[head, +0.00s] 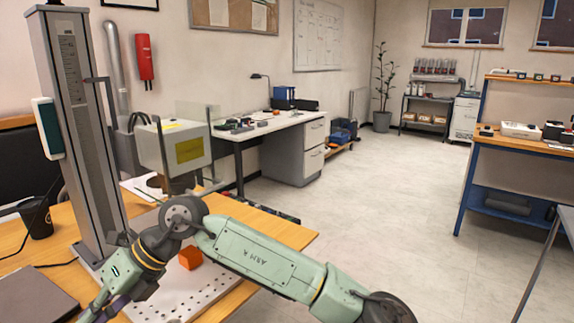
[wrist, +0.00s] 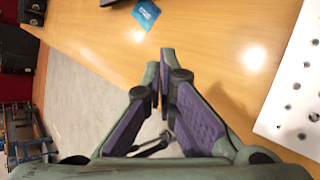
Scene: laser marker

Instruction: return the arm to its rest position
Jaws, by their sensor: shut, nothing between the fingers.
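My gripper (wrist: 160,75) is shut and empty in the wrist view. Its two purple-padded fingers meet above the wooden table (wrist: 220,25), near its edge. In the head view my green arm (head: 262,262) reaches from the lower right across the table front and bends down to the lower left, where the gripper end is partly cut off by the frame. The laser marker's grey column (head: 88,130) stands behind my wrist, with its white head box (head: 180,146) beside it. An orange block (head: 190,257) sits on the perforated plate (head: 205,295), just behind my arm.
A black cup (head: 36,218) and a dark laptop-like slab (head: 38,298) are on the table at left. A blue card (wrist: 146,13) lies on the table in the wrist view. A white desk (head: 262,125) stands behind. The floor (head: 400,200) to the right is clear.

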